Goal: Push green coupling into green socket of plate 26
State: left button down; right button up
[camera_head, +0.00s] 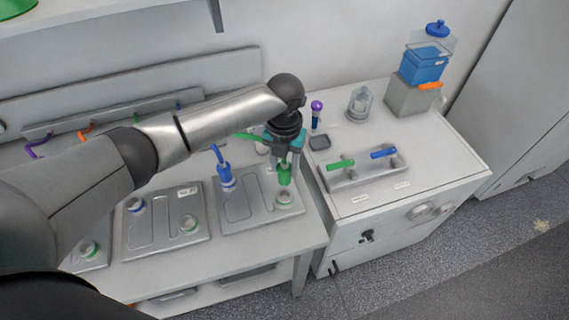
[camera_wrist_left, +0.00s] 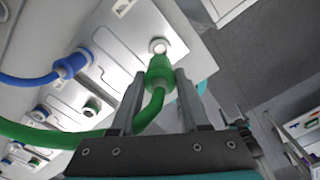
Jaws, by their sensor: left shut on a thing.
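My left gripper (camera_head: 285,152) points down over the front right of a grey plate (camera_head: 237,210) and is shut on the green coupling (camera_head: 284,175). The coupling hangs upright just above the green socket (camera_head: 285,198), seemingly apart from it. In the left wrist view, the green coupling (camera_wrist_left: 158,75) sits between the fingers of my left gripper (camera_wrist_left: 160,80), its end close to the pale ring of the socket (camera_wrist_left: 158,46). A green hose trails from the coupling. A blue coupling (camera_head: 226,178) stands in the plate's other socket. I cannot read the plate's number. My right gripper is out of view.
A neighbouring plate (camera_head: 150,226) with blue and green sockets lies to the left. A white cabinet (camera_head: 440,165) to the right carries a holder (camera_head: 365,178) with green and blue handles, a purple-capped tube (camera_head: 316,113) and a blue container (camera_head: 424,67).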

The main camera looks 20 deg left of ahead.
aim_at(285, 179)
pick_arm(q)
notch_tip(285, 179, down, 4)
jog(key=b, duration=0.3)
jog(key=shift+b, duration=0.35)
jog(key=shift+r+p, duration=0.25)
jog(key=shift+p, duration=0.2)
jog(key=shift+f, duration=0.1)
jog(key=shift+f, duration=0.2)
jog(key=shift+f, duration=0.2)
jog(key=shift+f, duration=0.35)
jog(key=shift+f, duration=0.1)
jog(key=shift+f, duration=0.3)
jog(key=shift+f+b, duration=0.6)
